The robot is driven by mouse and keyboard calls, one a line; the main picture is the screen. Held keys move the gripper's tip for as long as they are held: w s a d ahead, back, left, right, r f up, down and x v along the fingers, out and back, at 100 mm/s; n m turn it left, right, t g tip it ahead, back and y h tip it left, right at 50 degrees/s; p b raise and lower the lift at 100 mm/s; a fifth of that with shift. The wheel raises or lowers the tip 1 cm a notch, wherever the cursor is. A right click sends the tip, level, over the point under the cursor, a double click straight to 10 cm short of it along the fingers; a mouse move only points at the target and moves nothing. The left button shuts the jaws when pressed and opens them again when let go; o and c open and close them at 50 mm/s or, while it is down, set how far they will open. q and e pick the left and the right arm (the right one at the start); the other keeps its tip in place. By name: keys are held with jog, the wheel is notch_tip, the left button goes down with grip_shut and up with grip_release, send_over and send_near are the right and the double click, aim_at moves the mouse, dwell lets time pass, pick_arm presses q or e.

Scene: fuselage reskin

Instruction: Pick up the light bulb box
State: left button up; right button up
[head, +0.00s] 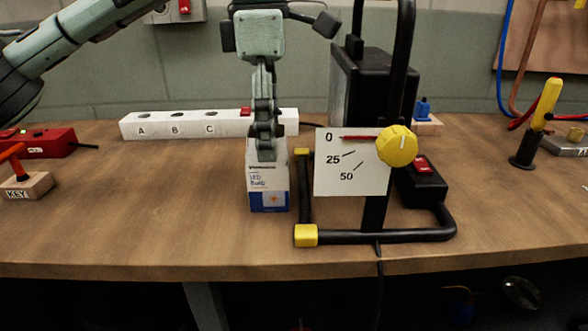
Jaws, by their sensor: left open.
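The light bulb box (269,190) stands upright on the wooden workbench, left of the black stand. It is white with a blue lower band and an orange mark, and its printed label faces me. My left gripper (266,152) comes down from above and its fingers overlap the top of the box in the head view. The gripper is open; one finger hides part of the box's upper front. I cannot tell whether the fingers touch the box. My right gripper is not in view.
Close on the right is a black stand (400,236) with a dial card (350,180) and yellow knob (397,146). A white power strip (190,124) lies behind. A key block (25,186) is at far left. The bench (150,220) is clear left of the box.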

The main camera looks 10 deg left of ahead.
aim_at(270, 177)
pick_arm(q)
jog(key=f, duration=0.8)
jog(key=shift+s+a+p, duration=0.1)
jog(key=shift+s+p, duration=0.1)
jog(key=shift+p, duration=0.1)
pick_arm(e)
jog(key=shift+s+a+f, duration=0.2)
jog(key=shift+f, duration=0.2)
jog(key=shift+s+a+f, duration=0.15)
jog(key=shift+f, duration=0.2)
pick_arm(q)
jog(key=shift+r, duration=0.1)
jog(key=c, duration=1.2)
jog(key=shift+c, duration=0.2)
jog(key=shift+r, duration=0.1)
